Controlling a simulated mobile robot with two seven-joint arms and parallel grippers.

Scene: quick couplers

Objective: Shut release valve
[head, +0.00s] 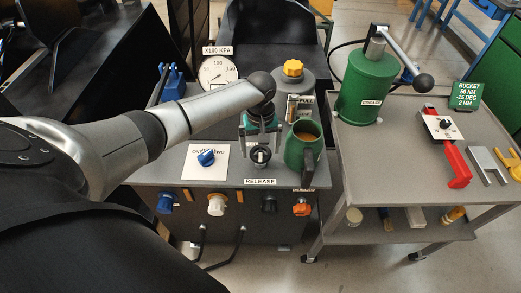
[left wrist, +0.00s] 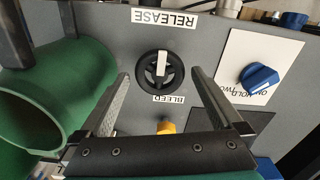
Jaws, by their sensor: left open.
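The release valve is a round black knob with a white pointer bar (head: 261,155), set in the grey bench top behind the RELEASE label (head: 260,181). In the left wrist view the knob (left wrist: 160,71) sits near the centre, its bar roughly upright in the picture, between the RELEASE and BLEED labels. My left gripper (head: 261,143) reaches down over it from above. In the left wrist view the open left gripper (left wrist: 160,76) has one finger on each side of the knob, with gaps showing; contact is not visible. My right gripper is out of view.
A green mug (head: 304,148) with brown liquid stands close right of the knob. A blue selector knob (head: 206,158) on a white plate is to the left. A yellow-capped filler (head: 293,70) and a gauge (head: 217,71) are behind. A green pump (head: 366,86) stands on the right cart.

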